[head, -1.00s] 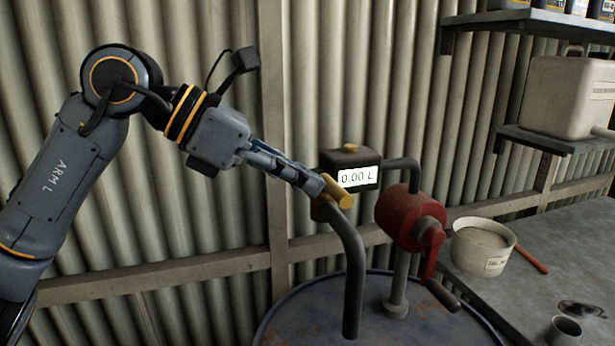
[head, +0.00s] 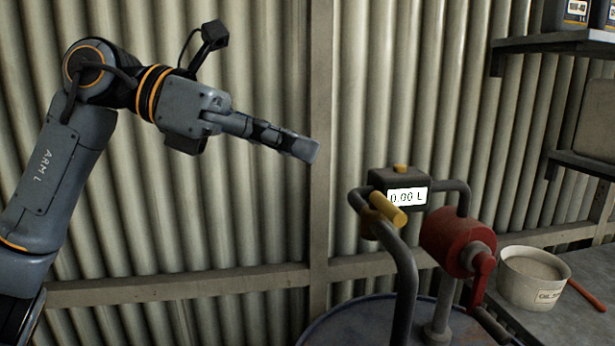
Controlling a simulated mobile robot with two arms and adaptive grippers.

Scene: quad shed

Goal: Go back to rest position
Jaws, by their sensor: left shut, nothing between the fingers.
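My left gripper (head: 304,149) is shut and empty. Its fingers point right and slightly down, in front of the corrugated wall. It is up and to the left of the meter (head: 400,188), which reads 0.00 L, and apart from it. A yellow handle (head: 388,209) sits on the pipe just below the meter, clear of the fingers. My right gripper is not in view.
A red hand pump (head: 455,240) with a crank stands on the blue drum (head: 345,322). A labelled tub (head: 533,280) and an orange-red stick (head: 592,295) are on the right bench. Shelves (head: 560,42) hang at upper right.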

